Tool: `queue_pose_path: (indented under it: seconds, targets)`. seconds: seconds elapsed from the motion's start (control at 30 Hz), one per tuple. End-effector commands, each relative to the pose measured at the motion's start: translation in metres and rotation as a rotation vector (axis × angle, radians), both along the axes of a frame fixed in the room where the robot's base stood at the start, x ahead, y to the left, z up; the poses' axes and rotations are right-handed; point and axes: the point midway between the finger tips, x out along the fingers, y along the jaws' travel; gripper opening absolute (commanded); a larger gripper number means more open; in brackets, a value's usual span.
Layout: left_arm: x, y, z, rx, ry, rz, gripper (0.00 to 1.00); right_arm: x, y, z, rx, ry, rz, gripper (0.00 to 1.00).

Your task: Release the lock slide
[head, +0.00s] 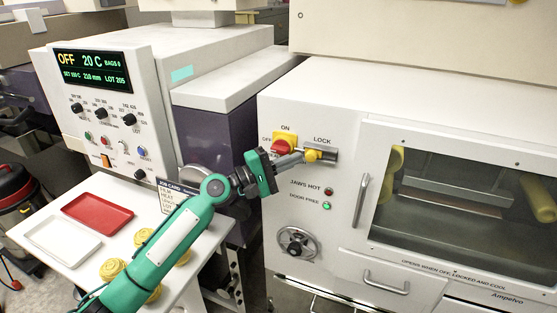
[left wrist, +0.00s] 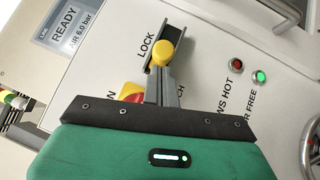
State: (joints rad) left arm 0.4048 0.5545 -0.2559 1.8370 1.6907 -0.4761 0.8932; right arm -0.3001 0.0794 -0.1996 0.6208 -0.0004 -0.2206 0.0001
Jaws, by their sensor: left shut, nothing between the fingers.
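The lock slide is a yellow knob (head: 312,155) in a dark slot under the word LOCK on the white machine front. In the head view it sits toward the slot's left part, with bare slot (head: 329,155) to its right. My left gripper (head: 299,158) is shut and empty, its fingertips at the knob's left side. In the left wrist view the closed fingers (left wrist: 161,88) point at the knob (left wrist: 162,54); whether they touch it I cannot tell. The fingers hide part of the slot. My right gripper is not in view.
A red rotary switch (head: 283,146) on a yellow plate is close beside the fingers. The green DOOR FREE lamp (head: 326,206) looks lit. A vertical door handle (head: 361,200), windowed door and handwheel (head: 297,242) are nearby. A side table holds red (head: 97,213) and white trays.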

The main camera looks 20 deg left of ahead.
Motion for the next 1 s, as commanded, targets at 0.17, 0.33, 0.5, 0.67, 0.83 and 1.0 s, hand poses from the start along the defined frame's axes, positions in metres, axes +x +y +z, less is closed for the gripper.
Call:
queue_pose_path:
  seconds: [0.17, 0.33, 0.5, 0.67, 0.83, 1.0]
  targets:
    - [0.002, -0.003, 0.0, 0.0, 0.0, 0.0, 0.0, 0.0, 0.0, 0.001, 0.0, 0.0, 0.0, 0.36]
    - [0.002, -0.002, 0.0, 0.001, -0.001, 0.0, 0.0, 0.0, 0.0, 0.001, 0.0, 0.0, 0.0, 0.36]
    - [0.002, -0.013, 0.002, 0.001, 0.0, -0.001, 0.0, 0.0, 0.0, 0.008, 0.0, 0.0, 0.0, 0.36]
    - [0.001, -0.035, 0.003, 0.0, 0.001, -0.002, 0.0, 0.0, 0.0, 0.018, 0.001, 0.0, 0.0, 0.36]
    - [0.0, -0.037, 0.0, 0.0, -0.001, -0.002, 0.0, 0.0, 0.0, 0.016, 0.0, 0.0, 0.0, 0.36]
    - [0.0, -0.037, 0.0, 0.0, -0.001, -0.003, 0.0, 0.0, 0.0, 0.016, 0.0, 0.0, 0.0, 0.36]
